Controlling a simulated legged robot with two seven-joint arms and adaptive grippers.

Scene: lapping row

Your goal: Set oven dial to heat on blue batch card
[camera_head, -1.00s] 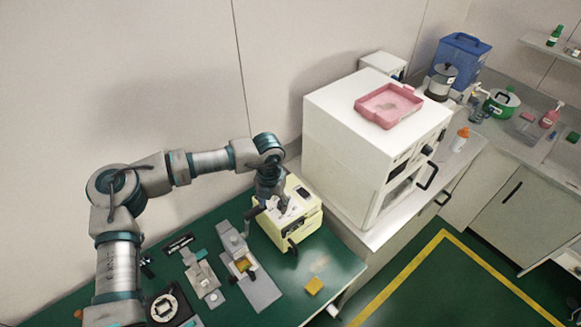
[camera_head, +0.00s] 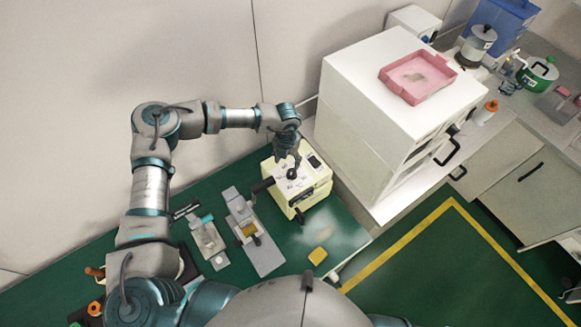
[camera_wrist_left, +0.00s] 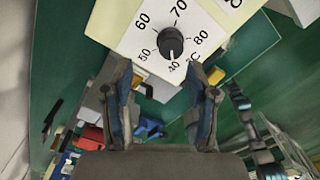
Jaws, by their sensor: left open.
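The small cream oven (camera_head: 318,186) stands on the green bench with a pale dial panel on top. In the left wrist view its black dial (camera_wrist_left: 170,42) sits in a ring of numbers from 40 to 80 °C. The white mark on the knob points at about 40. My left gripper (camera_head: 291,171) is over the panel. In the left wrist view the left gripper (camera_wrist_left: 162,78) is open, its fingers apart on either side below the dial, with nothing between them. I cannot make out a blue batch card. My right gripper is not in view.
A tall white cabinet (camera_head: 350,125) with a pink tray (camera_head: 440,90) on top stands right of the oven. Grey fixtures (camera_head: 255,240) and a yellow block (camera_head: 318,256) lie on the green bench (camera_head: 290,245). A beige wall (camera_head: 120,60) is behind.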

